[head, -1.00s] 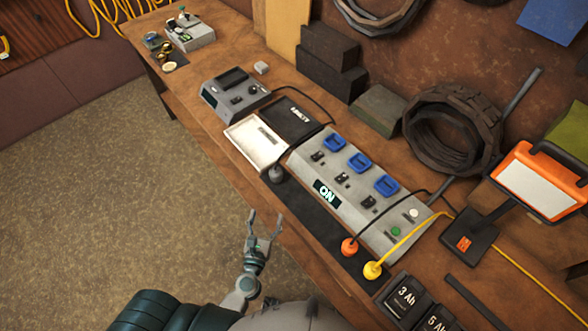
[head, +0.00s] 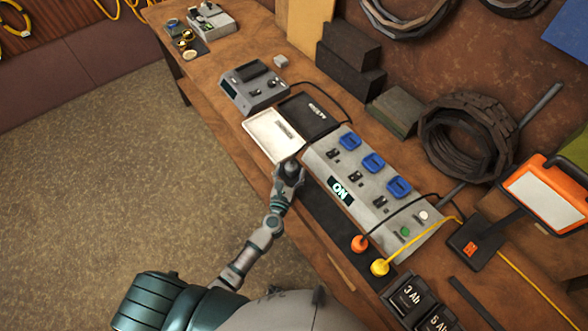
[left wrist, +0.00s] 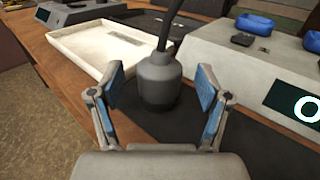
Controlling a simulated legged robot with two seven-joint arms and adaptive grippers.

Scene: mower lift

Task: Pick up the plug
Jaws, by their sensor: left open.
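A grey plug (left wrist: 158,82) with a dark cord rising from its top stands upright on a dark mat strip (left wrist: 185,124) in the left wrist view. My left gripper (left wrist: 160,92) is open, with one blue-padded finger on each side of the plug in that view. Gaps show between the pads and the plug, so it is not gripped. In the head view my left gripper (head: 288,180) is at the plug, beside the white tray, and largely hides it. An orange plug (head: 359,243) and a yellow plug (head: 379,267) stand farther along the mat. My right gripper is not in view.
A grey power strip (head: 365,190) with blue sockets and an ON display lies right of my left gripper. A white tray (head: 272,138) is just behind it. Battery packs (head: 410,298) sit at the near end. A box-shaped device (head: 252,88) stands farther back.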

